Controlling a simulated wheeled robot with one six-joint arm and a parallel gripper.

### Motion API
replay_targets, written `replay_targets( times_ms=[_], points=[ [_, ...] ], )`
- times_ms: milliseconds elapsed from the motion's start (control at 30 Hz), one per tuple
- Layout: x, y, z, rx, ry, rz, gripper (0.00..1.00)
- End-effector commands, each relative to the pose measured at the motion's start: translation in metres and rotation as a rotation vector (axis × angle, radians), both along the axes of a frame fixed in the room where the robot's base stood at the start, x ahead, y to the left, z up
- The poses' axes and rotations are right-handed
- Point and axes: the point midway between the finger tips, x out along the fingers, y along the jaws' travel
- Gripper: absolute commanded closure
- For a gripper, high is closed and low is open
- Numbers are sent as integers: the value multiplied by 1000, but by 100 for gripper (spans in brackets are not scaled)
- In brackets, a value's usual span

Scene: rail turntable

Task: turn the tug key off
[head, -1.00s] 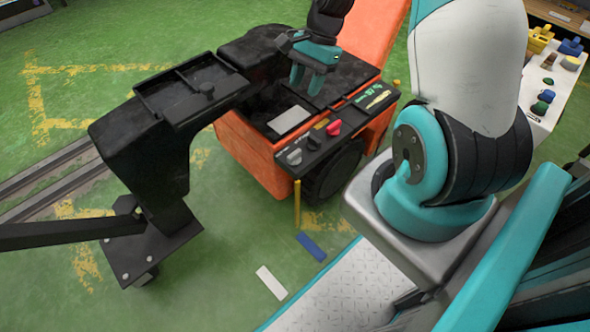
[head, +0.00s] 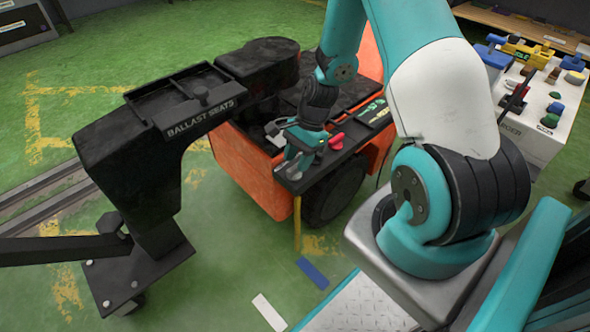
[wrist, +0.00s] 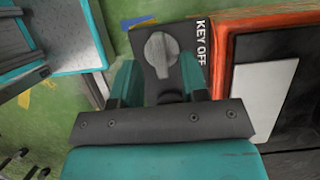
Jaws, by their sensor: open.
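The tug is an orange vehicle (head: 247,172) with a black top and a dark control panel along its near right edge. The tug key (wrist: 161,52) is a grey knob on a dark plate, beside white lettering "KEY OFF" (wrist: 201,45) in the wrist view.
A red knob (head: 336,141) sits on the same panel, just right of my gripper. A black arm marked "BALLAST SEATS" (head: 200,118) reaches over the tug's left side. Green floor is open at the far left.

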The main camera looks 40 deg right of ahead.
Motion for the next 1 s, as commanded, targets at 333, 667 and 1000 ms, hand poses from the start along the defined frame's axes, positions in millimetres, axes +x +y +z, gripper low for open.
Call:
replay_targets(
  times_ms=[333, 667, 1000],
  points=[
    [0, 8, -20, 0, -1, 1, 60],
    [0, 8, -20, 0, -1, 1, 94],
    [0, 8, -18, 0, 0, 19, 100]
  ],
)
